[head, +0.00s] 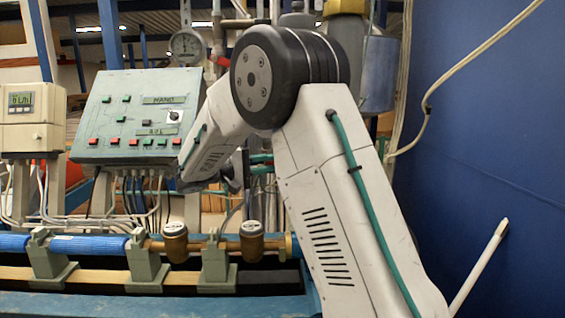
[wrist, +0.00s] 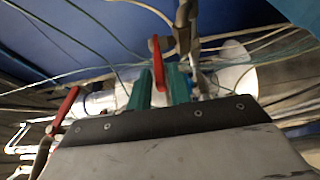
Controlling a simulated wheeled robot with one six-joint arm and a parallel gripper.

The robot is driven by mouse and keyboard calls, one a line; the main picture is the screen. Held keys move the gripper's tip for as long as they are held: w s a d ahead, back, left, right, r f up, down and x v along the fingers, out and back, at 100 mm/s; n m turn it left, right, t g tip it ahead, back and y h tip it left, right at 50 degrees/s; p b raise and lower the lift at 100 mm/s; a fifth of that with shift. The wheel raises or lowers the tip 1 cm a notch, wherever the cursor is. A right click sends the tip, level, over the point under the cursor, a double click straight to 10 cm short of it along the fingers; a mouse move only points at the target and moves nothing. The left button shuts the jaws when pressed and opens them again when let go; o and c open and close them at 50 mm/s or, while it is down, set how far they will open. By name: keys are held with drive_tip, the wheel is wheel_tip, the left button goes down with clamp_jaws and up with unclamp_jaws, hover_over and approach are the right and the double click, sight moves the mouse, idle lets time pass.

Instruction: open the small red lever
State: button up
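In the wrist view a red lever (wrist: 157,62) hangs from a pipe fitting at the top middle. The teal fingers of my gripper (wrist: 160,88) stand on either side of its lower end, a little apart. I cannot tell whether they touch it. A second red lever (wrist: 66,106) shows at the left, beside the dark edge of my gripper's mount and clear of the fingers. I cannot judge from this view which lever is smaller.
A grey-green control box (head: 137,115) with buttons stands left of my arm in the head view. Below it runs a blue pipe (head: 85,244) with brass meters (head: 175,242) on a bench. A blue wall (head: 490,130) closes the right side. Thin cables cross near my gripper.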

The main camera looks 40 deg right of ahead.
drive_tip(key=shift+s+d, duration=0.25)
drive_tip(key=shift+d, duration=0.85)
drive_tip(key=shift+s+d, duration=0.2)
drive_tip(key=shift+d, duration=0.85)
clamp_jaws()
